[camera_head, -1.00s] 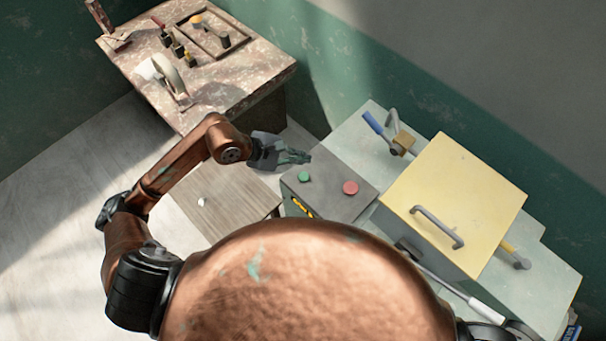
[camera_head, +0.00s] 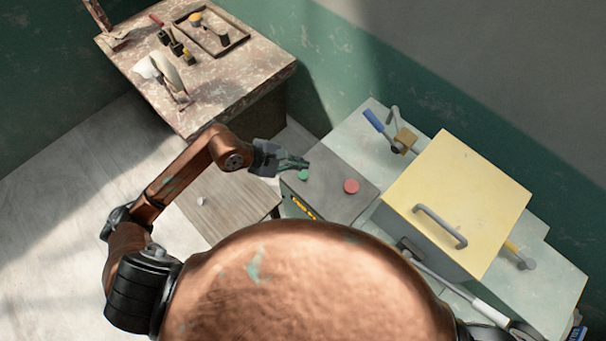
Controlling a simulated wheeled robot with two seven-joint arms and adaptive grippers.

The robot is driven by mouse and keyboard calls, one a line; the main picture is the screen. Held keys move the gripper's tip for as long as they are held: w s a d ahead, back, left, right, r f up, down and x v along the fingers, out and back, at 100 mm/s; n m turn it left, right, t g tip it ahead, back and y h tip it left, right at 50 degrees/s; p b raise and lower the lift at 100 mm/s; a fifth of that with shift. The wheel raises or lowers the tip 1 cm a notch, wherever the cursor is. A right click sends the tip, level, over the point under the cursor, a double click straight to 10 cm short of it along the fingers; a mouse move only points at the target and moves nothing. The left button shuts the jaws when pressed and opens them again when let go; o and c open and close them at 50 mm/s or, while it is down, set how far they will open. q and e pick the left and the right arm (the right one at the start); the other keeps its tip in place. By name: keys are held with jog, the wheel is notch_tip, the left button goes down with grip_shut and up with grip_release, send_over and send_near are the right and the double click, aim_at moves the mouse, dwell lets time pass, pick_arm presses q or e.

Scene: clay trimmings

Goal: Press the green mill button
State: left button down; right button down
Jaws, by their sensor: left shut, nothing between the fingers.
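The green button (camera_head: 303,175) sits on the left part of a grey control box (camera_head: 330,196). A red button (camera_head: 351,186) is to its right on the same box. My left gripper (camera_head: 300,163) is shut and empty, with its fingertips right at the green button's far edge in the picture. The fingers overlap the upper part of the button; I cannot tell whether they touch it. My right gripper is not in view.
A yellow lid (camera_head: 459,195) with a grey handle stands right of the box. A blue-handled lever (camera_head: 375,121) is behind. A wooden board (camera_head: 222,200) lies left of the box. A speckled workbench (camera_head: 220,88) with tools stands at the back left.

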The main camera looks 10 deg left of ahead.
aim_at(301, 175)
pick_arm(q)
notch_tip(301, 175, down, 4)
jog(key=b, duration=0.2)
jog(key=shift+b, duration=0.35)
jog(key=shift+r, duration=0.1)
dwell(1.0)
jog(key=shift+f+b, duration=0.45)
jog(key=shift+b, duration=0.15)
